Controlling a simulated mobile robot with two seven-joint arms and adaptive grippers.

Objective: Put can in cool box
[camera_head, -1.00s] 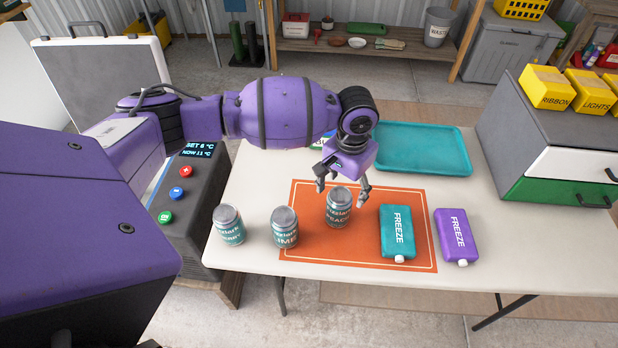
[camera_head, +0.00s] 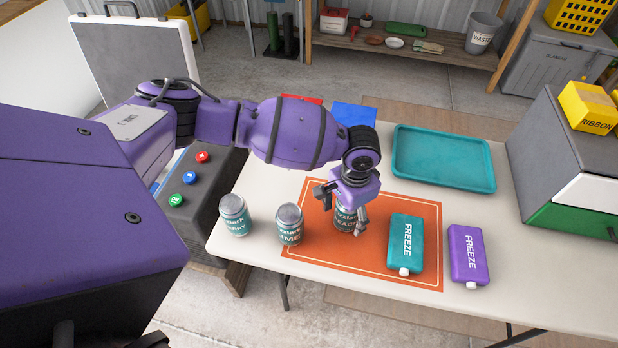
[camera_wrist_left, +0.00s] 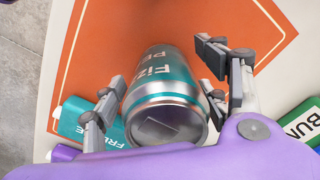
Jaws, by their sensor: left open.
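A teal and silver can (camera_head: 344,221), its label partly reading "PEACH", stands on the orange mat (camera_head: 400,277). My left gripper (camera_head: 340,211) is over it with its fingers open on either side. In the left wrist view the can (camera_wrist_left: 163,85) lies between the two spread fingers (camera_wrist_left: 165,100), with no clear grip on it. Two similar cans stand to the left: one (camera_head: 234,216) on the bare table and one (camera_head: 290,226) at the mat's left edge. The dark cool box (camera_head: 213,222) has its grey lid (camera_head: 135,62) raised; my arm hides its inside. My right gripper is not seen.
A teal freeze pack (camera_head: 406,243) lies on the mat, and a purple one (camera_head: 468,256) lies right of it. A teal tray (camera_head: 444,184) lies at the back of the white table (camera_head: 500,215).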

